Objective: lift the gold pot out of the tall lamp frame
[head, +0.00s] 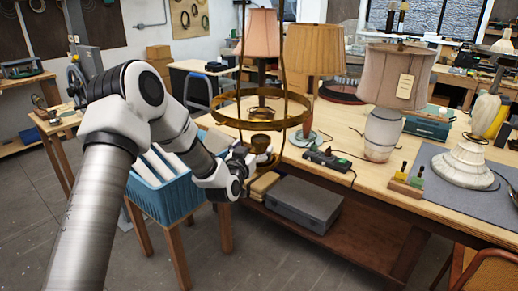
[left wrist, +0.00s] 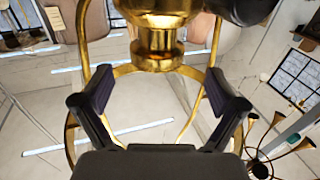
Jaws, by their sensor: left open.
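The tall lamp frame (head: 230,120) is brass, with a wide ring and thin upright rods at the near left corner of the workbench. The gold pot (head: 262,142) sits low inside the frame, below the ring. My left gripper (head: 248,158) is at the pot's near left side, partly hidden by its own wrist. In the left wrist view the gold pot (left wrist: 158,30) shows its shiny body and stepped neck just beyond the fingertips. The left gripper (left wrist: 159,92) is open there, one finger on each side, with nothing visible between the fingers. Curved brass rods surround the pot. My right gripper is not seen.
A pink-shaded lamp (head: 262,38) and a pleated-shade lamp (head: 313,52) stand behind the frame. A power strip (head: 327,159) lies to its right on the workbench (head: 300,172). A blue crate (head: 160,200) stands left, under my arm.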

